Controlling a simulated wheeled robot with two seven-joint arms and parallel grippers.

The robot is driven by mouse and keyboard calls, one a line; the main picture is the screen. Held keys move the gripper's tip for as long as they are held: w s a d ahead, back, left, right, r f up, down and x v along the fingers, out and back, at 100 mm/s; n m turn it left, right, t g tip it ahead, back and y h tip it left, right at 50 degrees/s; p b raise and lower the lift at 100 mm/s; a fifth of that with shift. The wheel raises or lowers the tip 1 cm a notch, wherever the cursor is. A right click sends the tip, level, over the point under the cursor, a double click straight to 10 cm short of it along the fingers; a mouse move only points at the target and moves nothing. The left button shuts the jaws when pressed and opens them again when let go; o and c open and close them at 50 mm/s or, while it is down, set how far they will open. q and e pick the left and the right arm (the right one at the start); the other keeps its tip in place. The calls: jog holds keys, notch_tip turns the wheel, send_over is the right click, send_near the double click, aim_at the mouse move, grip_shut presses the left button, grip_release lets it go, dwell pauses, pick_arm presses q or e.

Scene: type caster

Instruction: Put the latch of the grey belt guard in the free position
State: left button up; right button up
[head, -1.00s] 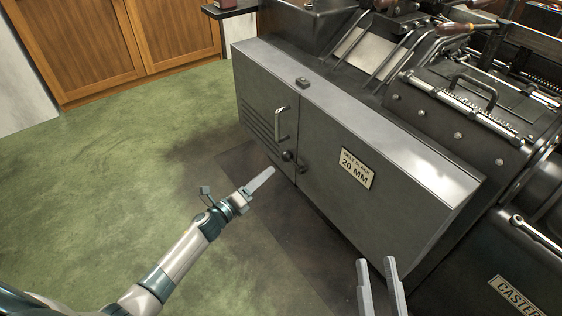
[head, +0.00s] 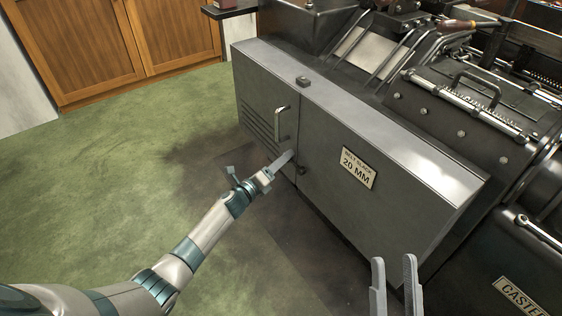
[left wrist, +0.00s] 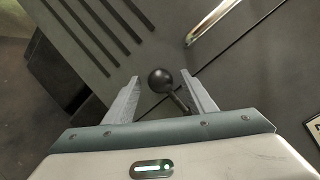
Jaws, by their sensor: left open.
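The grey belt guard (head: 265,95) is the flat door at the left of the machine's front, with slots and a bar handle (head: 280,122). Its latch shows in the left wrist view as a dark ball knob (left wrist: 160,80) on a short dark lever. My left gripper (left wrist: 166,92) is open, with one finger on either side of the knob and a gap to each. My right gripper (head: 393,268) is open and empty at the bottom, apart from the machine.
A plate reading "20 MM" (head: 358,168) is on the panel right of the latch. The caster's levers and bars (head: 470,95) are at upper right. Green floor (head: 140,170) is clear to the left, with wooden cabinets (head: 115,45) behind.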

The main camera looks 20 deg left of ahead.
pick_arm(q)
grip_shut()
